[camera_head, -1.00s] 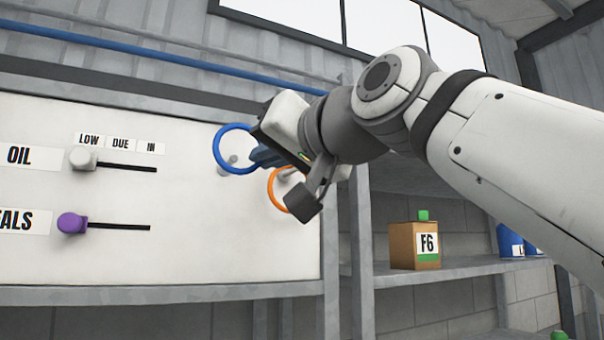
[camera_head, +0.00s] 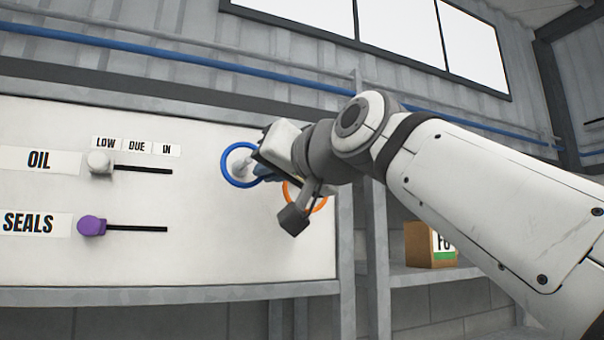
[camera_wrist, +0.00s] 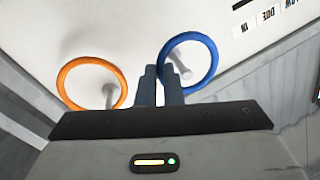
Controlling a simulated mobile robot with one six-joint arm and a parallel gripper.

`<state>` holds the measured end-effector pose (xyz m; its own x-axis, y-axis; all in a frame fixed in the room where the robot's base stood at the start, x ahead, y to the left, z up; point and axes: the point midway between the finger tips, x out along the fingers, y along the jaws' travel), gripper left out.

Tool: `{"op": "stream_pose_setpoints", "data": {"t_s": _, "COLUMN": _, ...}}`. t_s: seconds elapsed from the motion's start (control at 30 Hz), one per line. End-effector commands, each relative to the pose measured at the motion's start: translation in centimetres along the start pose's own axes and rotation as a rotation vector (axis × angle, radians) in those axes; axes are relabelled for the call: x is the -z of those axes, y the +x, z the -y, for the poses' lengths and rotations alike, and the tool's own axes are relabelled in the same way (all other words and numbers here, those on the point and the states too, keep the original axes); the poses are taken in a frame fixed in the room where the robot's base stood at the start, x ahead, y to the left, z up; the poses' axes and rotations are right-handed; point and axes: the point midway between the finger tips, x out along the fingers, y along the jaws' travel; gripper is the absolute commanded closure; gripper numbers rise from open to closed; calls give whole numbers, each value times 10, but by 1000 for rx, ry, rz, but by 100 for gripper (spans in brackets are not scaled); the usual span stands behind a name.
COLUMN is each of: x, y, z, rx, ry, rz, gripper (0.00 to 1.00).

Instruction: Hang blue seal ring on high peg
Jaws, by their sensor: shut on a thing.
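The blue seal ring (camera_head: 224,165) is in my gripper (camera_head: 261,173), in front of the white board. In the wrist view my gripper (camera_wrist: 161,78) is shut on the near left edge of the blue ring (camera_wrist: 215,62). A pale peg (camera_wrist: 179,63) shows inside the ring's opening there, and a peg (camera_head: 239,166) shows inside it in the head view. I cannot tell whether the ring is around the peg or only in front of it. An orange ring (camera_wrist: 63,75) is at another peg (camera_wrist: 108,95), left in the wrist view; my wrist partly hides this ring (camera_head: 323,205) in the head view.
The white board (camera_head: 210,250) has OIL and SEALS sliders, with a white knob (camera_head: 99,162) and a purple knob (camera_head: 91,226). A shelf (camera_head: 400,275) right of the board holds a brown F6 box (camera_head: 420,245), partly hidden by my arm.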

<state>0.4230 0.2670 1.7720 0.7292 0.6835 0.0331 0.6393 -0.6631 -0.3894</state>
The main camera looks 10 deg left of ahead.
Motion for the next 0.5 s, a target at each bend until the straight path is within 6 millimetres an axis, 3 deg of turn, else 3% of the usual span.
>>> {"op": "stream_pose_setpoints", "data": {"t_s": 0.5, "x": -6, "y": 27, "z": -9, "rx": -1, "ry": 1, "rz": 0, "gripper": 100}}
